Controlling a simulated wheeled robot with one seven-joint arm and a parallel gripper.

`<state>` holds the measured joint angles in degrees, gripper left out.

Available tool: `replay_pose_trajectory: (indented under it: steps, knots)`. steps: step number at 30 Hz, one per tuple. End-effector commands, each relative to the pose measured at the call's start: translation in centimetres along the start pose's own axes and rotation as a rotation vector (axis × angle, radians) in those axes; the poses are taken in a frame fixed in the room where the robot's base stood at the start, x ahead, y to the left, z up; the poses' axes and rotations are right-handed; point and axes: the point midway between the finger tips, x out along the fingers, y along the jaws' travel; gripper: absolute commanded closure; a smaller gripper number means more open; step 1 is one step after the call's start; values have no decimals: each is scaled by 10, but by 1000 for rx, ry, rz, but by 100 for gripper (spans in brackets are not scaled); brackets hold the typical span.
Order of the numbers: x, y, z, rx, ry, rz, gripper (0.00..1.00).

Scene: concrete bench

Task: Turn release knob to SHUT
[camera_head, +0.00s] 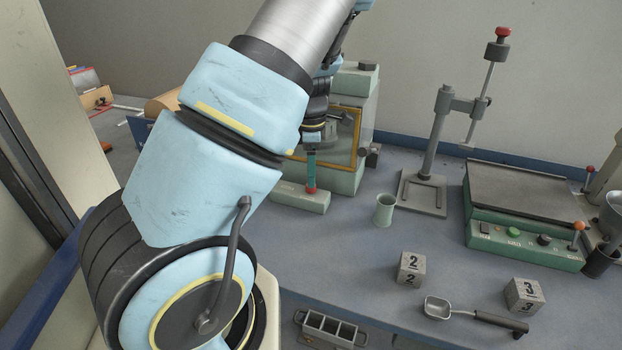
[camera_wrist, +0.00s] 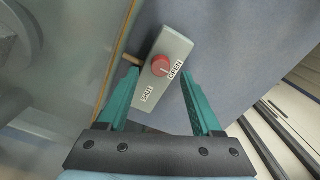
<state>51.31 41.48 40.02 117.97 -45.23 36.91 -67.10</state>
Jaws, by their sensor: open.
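The release knob (camera_wrist: 160,65) is round and red, on a pale grey-green block (camera_wrist: 152,96) with the labels OPEN and SHUT. A light mark on the knob appears to point toward OPEN. In the head view the block (camera_head: 300,199) lies on the bench, and a little of the red knob (camera_head: 310,190) shows under my gripper (camera_head: 311,172). In the wrist view my gripper (camera_wrist: 159,75) is open, its teal fingers on either side of the block with the knob between the tips. I cannot tell whether either finger touches the knob.
A pale green machine (camera_head: 365,95) with a yellow-edged window stands right behind the block. A green cup (camera_head: 385,210) and a stand (camera_head: 423,190) are to the right. Numbered cubes (camera_head: 411,268) and a scoop (camera_head: 475,315) lie nearer the front.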

Motion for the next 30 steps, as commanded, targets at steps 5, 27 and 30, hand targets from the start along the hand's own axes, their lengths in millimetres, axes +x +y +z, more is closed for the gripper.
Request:
replay_pose_trajectory:
  steps: [5,27,30]
  knots:
    - [23,0,-1,0,0,-2,34]
    - [32,0,0,2,0,0,70]
    - [32,0,0,2,0,0,81]
